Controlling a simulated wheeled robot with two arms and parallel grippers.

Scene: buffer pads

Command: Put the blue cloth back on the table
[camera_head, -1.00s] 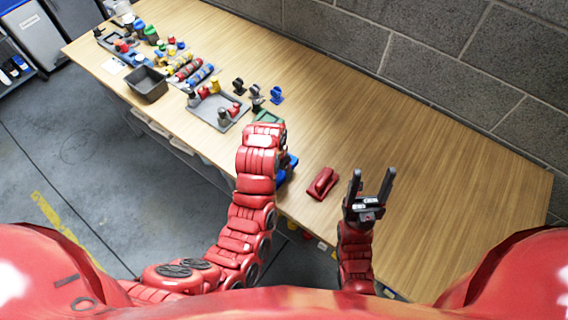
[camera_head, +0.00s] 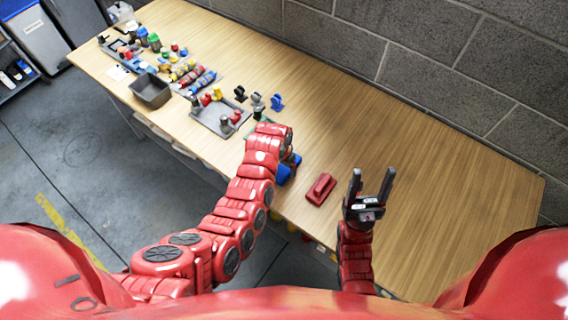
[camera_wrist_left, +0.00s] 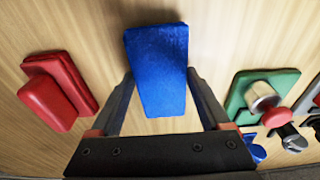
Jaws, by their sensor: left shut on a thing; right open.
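The blue cloth (camera_wrist_left: 160,70) is a flat blue block-like pad between the fingers of my left gripper (camera_wrist_left: 163,85) in the left wrist view. The fingers are shut on its two sides, and the wood of the table (camera_wrist_left: 215,40) shows behind it. In the head view a bit of the blue cloth (camera_head: 286,172) shows beside my left wrist, near the table's front edge; the left fingers are hidden there by the arm. I cannot tell whether the cloth touches the table. My right gripper (camera_head: 370,188) is open and empty, right of the red pad.
A red pad (camera_head: 321,189) lies on the table between my two grippers. A green pad (camera_wrist_left: 262,90) with a metal and red part lies on the other side of the cloth. A grey tray (camera_head: 220,118) and a dark bin (camera_head: 151,90) stand farther left. The table's right part is clear.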

